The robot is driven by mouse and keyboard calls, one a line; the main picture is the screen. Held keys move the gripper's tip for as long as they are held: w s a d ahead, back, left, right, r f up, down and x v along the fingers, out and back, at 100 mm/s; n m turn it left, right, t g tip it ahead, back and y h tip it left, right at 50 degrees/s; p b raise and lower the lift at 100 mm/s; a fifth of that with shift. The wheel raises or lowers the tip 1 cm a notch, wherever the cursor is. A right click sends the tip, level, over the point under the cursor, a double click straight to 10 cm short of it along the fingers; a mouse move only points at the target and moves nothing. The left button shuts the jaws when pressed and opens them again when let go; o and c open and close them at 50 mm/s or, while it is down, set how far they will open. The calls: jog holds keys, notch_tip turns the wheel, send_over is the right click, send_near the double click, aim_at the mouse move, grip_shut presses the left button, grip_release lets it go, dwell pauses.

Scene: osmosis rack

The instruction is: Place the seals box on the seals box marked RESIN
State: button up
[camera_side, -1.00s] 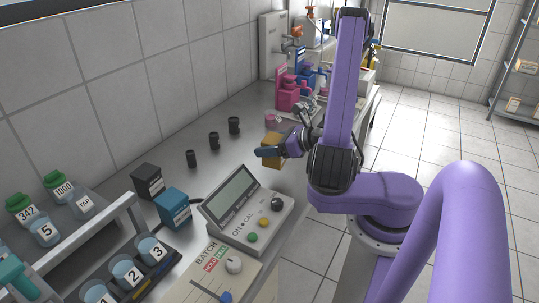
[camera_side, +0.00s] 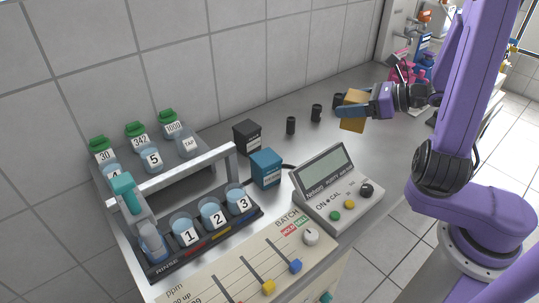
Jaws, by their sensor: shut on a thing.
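An orange-yellow box (camera_side: 353,122) is held in my gripper (camera_side: 358,111), with a dark blue finger lying across its near face. The far finger is hidden by the box. The box is tilted and appears to hang above the bench, in front of the rearmost black cup. Two other boxes stand on the bench to the left, apart from my gripper: a black box (camera_side: 247,137) near the wall and a teal box (camera_side: 265,168) in front of it. Each has a small label that is too small to read, so I cannot tell which says RESIN.
Several small black cups (camera_side: 290,125) stand along the bench behind the boxes. A grey meter (camera_side: 336,190) sits right of the teal box. A metal rack with numbered beakers (camera_side: 211,212) fills the left. Bare bench (camera_side: 310,144) lies between meter and cups.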

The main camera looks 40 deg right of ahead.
jog(key=s+a+r+n+g+y, duration=0.2)
jog(key=a+r+n+g+y, duration=0.15)
jog(key=a, duration=0.45)
jog(key=s+a+r+n+g+y, duration=0.25)
jog(key=a+n, duration=0.25)
jog(key=a, duration=0.4)
jog(key=g, duration=0.1)
send_over(259, 159)
notch_tip(259, 159, down, 9)
jog(key=shift+s+d+r, duration=0.1)
jog(key=shift+f+y, duration=0.3)
jog(key=shift+f, duration=1.45)
jog(key=shift+f, duration=0.15)
jog(key=o, duration=1.3)
jog(key=shift+c, duration=0.2)
